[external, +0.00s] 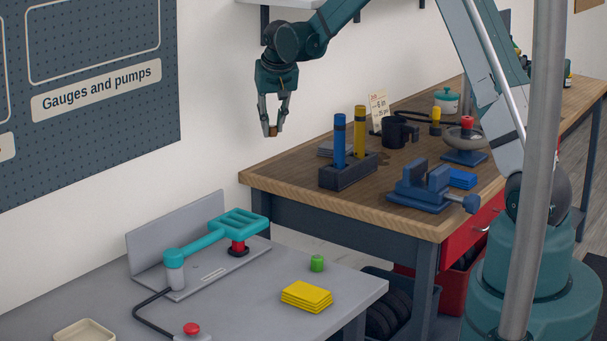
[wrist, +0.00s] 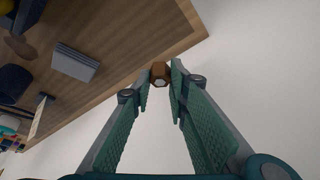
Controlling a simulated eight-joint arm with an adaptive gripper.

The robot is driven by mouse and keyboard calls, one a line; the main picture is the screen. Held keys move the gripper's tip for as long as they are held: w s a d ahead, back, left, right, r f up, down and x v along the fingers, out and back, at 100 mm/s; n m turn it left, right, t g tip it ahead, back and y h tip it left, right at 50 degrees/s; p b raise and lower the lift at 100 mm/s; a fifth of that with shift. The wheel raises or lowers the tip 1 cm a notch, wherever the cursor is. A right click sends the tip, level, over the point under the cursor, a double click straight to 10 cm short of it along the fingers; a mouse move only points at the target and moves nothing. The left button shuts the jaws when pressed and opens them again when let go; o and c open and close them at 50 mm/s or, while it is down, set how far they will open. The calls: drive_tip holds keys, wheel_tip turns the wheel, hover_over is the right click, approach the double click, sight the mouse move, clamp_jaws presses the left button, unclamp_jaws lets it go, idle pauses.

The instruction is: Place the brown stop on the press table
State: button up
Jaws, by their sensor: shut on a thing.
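My gripper (external: 272,129) is shut on the brown stop (external: 273,131), a small brown piece between the fingertips. In the wrist view the stop (wrist: 159,76) shows a pale round end face between the two green finger pads. It hangs in the air left of the wooden bench, above and behind the grey press table (external: 255,319). The press table carries a teal press (external: 215,238) with a red and black part under its arm. A green stop (external: 317,263) and a stack of yellow plates (external: 307,296) also sit on it.
The wooden bench (external: 285,168) holds a dark block with blue and yellow rods (external: 348,172), a blue vise (external: 425,187) and a black mug (external: 394,131). A beige tray (external: 84,337) and red button (external: 191,328) are at the table's front left. Bare table lies left of the yellow plates.

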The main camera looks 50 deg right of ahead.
drive_tip(key=shift+s+a, duration=0.1)
idle(0.3)
drive_tip(key=s+a+f+n+y+b, duration=0.1)
drive_tip(key=s+a+n+b, duration=0.2)
drive_tip(key=s, duration=0.4)
drive_tip(key=s+a+n+t+y+b, duration=0.1)
drive_tip(key=s+a+n, duration=0.2)
drive_tip(key=s+a, duration=0.35)
drive_tip(key=s+a+f+n+y+b, duration=0.1)
drive_tip(key=s+a+n, duration=0.2)
drive_tip(key=s, duration=0.6)
drive_tip(key=n+g+y+b, duration=0.2)
drive_tip(key=n+y+b, duration=0.25)
drive_tip(key=n, duration=0.55)
hover_over(348, 283)
drive_tip(key=d, duration=0.1)
drive_tip(key=shift+h, duration=0.45)
drive_tip(key=f, duration=0.3)
drive_tip(key=s+f, duration=0.1)
drive_tip(key=f, duration=0.1)
drive_tip(key=shift+d+f+b, duration=0.2)
drive_tip(key=shift+f+b, duration=0.15)
drive_tip(key=shift+f, duration=0.1)
drive_tip(key=shift+f+b, duration=1)
drive_tip(key=shift+f, duration=1.85)
drive_tip(key=shift+f+b, duration=0.75)
drive_tip(key=shift+f, duration=1.3)
drive_tip(key=shift+f, duration=0.2)
